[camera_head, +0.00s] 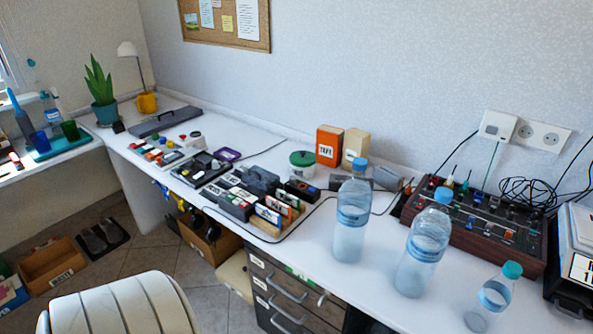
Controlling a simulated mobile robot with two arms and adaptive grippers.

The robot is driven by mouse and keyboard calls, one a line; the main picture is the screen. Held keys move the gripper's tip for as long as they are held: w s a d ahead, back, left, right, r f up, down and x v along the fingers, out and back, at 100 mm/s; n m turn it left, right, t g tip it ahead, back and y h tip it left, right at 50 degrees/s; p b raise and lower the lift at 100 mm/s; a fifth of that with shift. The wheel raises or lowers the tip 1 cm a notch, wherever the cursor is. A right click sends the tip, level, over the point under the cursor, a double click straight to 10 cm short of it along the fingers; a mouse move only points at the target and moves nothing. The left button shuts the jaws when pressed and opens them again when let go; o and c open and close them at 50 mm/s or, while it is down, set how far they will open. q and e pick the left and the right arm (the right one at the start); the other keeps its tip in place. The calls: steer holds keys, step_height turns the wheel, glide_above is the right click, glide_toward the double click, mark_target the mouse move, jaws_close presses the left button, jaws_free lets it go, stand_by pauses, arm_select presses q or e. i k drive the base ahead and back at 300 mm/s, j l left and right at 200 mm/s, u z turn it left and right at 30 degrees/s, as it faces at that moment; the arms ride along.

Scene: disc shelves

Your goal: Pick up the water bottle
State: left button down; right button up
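The left bottle (351,215) is tall and stands nearest the middle of the desk. The middle bottle (423,252) is about as tall and stands to its right, a little closer to me. The bottles are apart on the desk. Neither of my grippers is in the head view.
A brown control panel with knobs and cables (480,228) sits behind the bottles. A white device (577,255) is at the right edge. Organizer boxes (250,195) crowd the desk to the left. A white chair (120,305) stands in front. Bare desk surrounds the left bottle.

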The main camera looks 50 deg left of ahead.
mark_target(355, 199)
steer(key=u, duration=1.15)
steer(key=j+z, duration=0.5)
steer(key=j, duration=0.9)
